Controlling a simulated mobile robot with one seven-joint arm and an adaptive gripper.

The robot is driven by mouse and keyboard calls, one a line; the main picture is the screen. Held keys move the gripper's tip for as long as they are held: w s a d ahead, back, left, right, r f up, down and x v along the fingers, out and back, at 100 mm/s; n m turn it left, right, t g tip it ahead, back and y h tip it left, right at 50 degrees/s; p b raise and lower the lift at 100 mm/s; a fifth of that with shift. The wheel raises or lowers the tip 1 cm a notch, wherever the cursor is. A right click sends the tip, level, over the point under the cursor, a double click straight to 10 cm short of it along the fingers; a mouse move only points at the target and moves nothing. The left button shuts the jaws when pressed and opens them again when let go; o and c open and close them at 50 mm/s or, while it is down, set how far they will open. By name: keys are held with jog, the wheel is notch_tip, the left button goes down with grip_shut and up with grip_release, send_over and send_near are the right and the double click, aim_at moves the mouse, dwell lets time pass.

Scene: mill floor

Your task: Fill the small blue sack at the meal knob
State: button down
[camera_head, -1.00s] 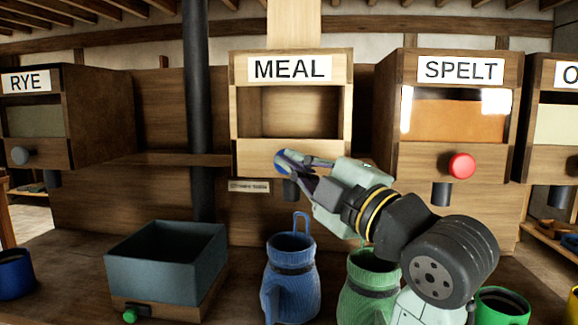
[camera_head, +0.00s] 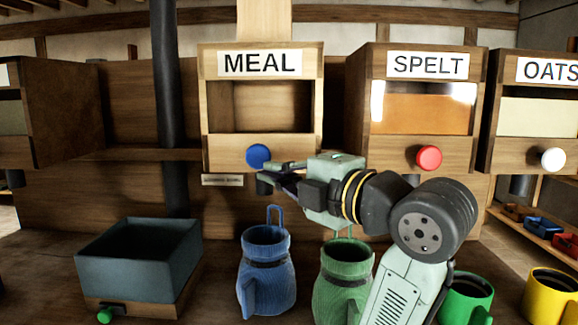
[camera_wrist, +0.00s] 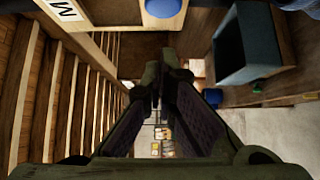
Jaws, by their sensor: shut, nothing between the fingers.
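The round blue knob (camera_head: 258,156) is on the front of the wooden MEAL bin (camera_head: 213,110). It also shows at the top of the wrist view (camera_wrist: 163,8). The bin's window shows bare brown wood, with no meal visible. My gripper (camera_head: 264,173) is shut and empty, just below and right of the knob, in front of the dark spout, which it partly hides. Its closed fingers show in the wrist view (camera_wrist: 163,70). The blue sack (camera_head: 266,275) stands upright on the bench below the bin, open at the top, with a raised loop; its inside looks dark.
A green sack (camera_head: 343,285) stands right of the blue one, under my arm. A blue-grey box (camera_head: 135,265) with a green knob stands to the left. The SPELT bin (camera_head: 385,150) with a red knob (camera_head: 429,157) and the OATS bin (camera_head: 505,145) are to the right.

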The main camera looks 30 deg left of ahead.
aim_at(261, 160)
jog(key=w+a+p, duration=0.1)
jog(key=a, duration=0.1)
jog(key=w+a+p, duration=0.1)
jog(key=a, duration=0.1)
jog(key=w+a+p, duration=0.1)
jog(key=a, duration=0.1)
jog(key=shift+w+a+r, duration=0.15)
jog(key=shift+w+a, duration=0.05)
jog(key=shift+a, duration=0.15)
jog(key=shift+w+a, duration=0.35)
jog(key=shift+w, duration=0.3)
